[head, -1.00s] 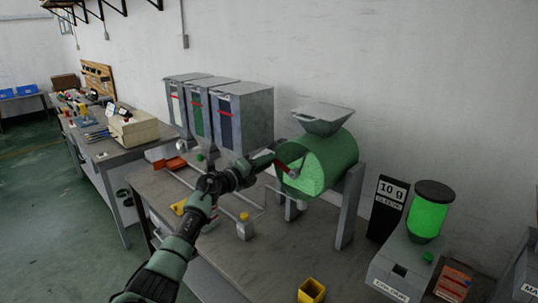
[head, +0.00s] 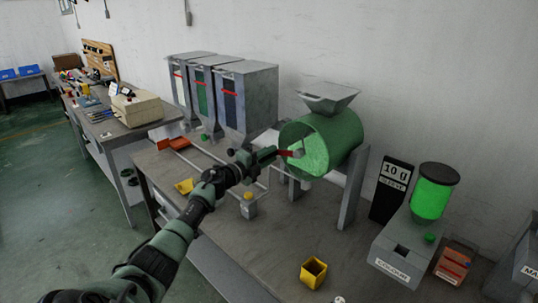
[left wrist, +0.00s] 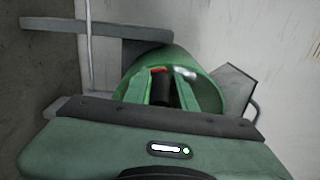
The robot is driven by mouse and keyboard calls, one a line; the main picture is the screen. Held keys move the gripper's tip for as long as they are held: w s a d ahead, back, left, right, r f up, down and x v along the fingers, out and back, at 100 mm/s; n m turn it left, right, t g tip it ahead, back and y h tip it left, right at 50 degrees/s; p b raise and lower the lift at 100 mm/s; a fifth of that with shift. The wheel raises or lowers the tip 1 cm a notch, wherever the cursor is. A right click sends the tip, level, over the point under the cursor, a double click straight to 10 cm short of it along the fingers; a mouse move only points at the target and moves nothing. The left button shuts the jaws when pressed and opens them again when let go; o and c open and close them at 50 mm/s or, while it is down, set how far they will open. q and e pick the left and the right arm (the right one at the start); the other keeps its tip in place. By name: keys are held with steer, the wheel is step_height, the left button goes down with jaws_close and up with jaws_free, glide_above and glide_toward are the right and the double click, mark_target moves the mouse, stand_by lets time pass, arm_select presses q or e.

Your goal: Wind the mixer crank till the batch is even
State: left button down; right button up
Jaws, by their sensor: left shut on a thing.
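The mixer is a green drum (head: 340,137) on grey legs with a grey hopper (head: 328,97) on top. Its round front shows a bright, fairly uniform green batch (head: 318,157). The crank's red arm (head: 288,153) runs left from the drum's centre. My left gripper (head: 274,153) is shut on the crank handle, in front of the drum's left side. In the left wrist view the dark handle (left wrist: 161,87) stands between my two green fingers, with the red crank arm (left wrist: 159,70) behind. The fingers partly hide the drum front there. My right gripper is out of view.
A yellow cup (head: 313,273) sits near the front edge. A "10 g" display (head: 392,190) and a colour doser (head: 418,240) stand right. A yellow-capped item (head: 248,206) stands below my arm.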

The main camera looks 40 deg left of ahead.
arm_select(q)
steer(key=shift+d+f, duration=0.25)
steer(key=shift+f, duration=0.2)
steer(key=c, duration=1.3)
jaws_free()
steer(key=shift+r, duration=0.3)
steer(key=shift+s, duration=0.1)
steer(key=s+b, duration=0.1)
steer(key=s, duration=0.6)
steer(key=shift+s+a, duration=0.3)
